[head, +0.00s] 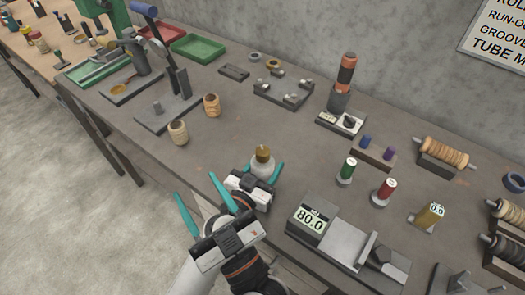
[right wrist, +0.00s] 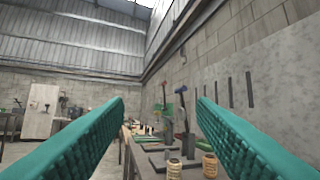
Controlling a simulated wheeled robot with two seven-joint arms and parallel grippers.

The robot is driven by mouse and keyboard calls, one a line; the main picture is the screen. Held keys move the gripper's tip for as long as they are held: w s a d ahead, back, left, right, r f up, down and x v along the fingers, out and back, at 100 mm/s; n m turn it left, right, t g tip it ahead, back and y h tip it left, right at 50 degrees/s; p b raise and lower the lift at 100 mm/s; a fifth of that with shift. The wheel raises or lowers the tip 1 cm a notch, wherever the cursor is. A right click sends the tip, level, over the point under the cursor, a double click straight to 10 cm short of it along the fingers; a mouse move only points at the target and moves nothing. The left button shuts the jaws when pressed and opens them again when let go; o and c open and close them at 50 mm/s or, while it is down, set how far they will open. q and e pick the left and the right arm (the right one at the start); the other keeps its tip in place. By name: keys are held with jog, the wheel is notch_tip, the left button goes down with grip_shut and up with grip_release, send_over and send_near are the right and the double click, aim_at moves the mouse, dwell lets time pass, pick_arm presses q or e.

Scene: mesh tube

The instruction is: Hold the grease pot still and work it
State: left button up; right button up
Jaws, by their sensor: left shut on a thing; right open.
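The grease pot (head: 262,157), tan and rounded with a small brown top, stands near the table's front edge in the head view. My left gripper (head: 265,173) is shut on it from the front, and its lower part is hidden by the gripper. My right gripper (head: 198,187) is open and empty, to the left of the pot, around the table's front edge. Its two teal fingers stand wide apart in the right wrist view (right wrist: 160,100), with nothing between them. The pot does not show in that view.
Two ribbed tan spools (head: 178,132) stand left of the pot, near a lever press (head: 172,100). The table (head: 235,125) is bare behind the pot.

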notch_tip(320, 180, down, 4)
jog(key=a+n+g, duration=0.2)
jog(key=n+g, duration=0.1)
jog(key=g, duration=0.1)
jog(key=m+t+h, duration=0.3)
jog(key=m+h, duration=0.8)
jog(key=h, duration=0.4)
send_near(262, 158)
jog(key=w, duration=0.7)
jog(key=w+d, duration=0.1)
jog(key=w, duration=0.3)
jog(key=shift+w+f, duration=0.15)
jog(key=shift+w, duration=0.15)
jog(key=c, duration=0.9)
jog(key=shift+m, duration=0.4)
jog(key=shift+c, duration=0.3)
